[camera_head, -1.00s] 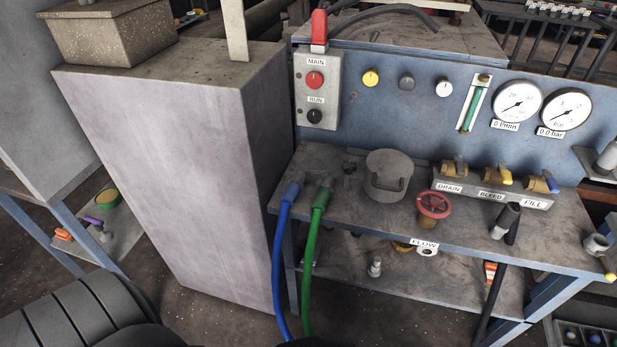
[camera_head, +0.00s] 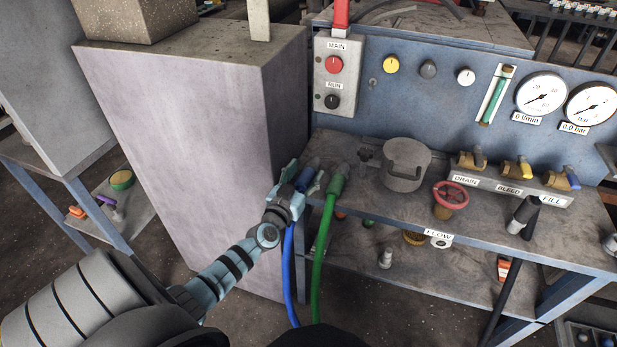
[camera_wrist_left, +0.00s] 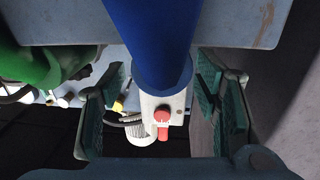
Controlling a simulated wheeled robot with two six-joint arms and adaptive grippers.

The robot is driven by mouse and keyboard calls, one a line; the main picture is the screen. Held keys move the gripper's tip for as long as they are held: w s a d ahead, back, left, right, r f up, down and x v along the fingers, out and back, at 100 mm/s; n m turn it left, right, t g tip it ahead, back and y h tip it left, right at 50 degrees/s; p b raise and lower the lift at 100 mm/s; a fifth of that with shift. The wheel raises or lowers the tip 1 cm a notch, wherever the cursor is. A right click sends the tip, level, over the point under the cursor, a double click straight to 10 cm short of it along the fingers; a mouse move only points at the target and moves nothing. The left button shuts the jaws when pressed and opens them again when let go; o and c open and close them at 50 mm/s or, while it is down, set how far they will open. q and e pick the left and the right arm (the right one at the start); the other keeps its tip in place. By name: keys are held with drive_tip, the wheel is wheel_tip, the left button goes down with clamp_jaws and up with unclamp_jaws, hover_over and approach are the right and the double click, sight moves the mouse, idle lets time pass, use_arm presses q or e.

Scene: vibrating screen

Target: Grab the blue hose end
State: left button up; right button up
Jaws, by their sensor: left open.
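The blue hose end (camera_head: 305,179) lies at the left edge of the grey bench top, and its blue hose (camera_head: 288,275) hangs down in front. My left gripper (camera_head: 301,180) is open around the blue end, with one finger on each side. In the left wrist view the blue hose end (camera_wrist_left: 155,45) comes down from the top between the two green-padded fingers (camera_wrist_left: 158,100), with gaps at both sides. The green hose end (camera_head: 338,180) is close to the right of the gripper. My right gripper is not in view.
A tall grey cabinet (camera_head: 180,130) stands close to the left of the gripper. The green hose (camera_head: 320,260) hangs beside the blue one.

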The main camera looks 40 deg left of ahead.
sight(310, 166)
use_arm(q)
drive_tip(key=b+x, duration=0.2)
drive_tip(key=x, duration=0.2)
drive_tip(key=shift+w+f, duration=0.2)
drive_tip(key=shift+w+a, duration=0.1)
drive_tip(key=shift+r, duration=0.2)
drive_tip(key=c, duration=0.5)
clamp_jaws()
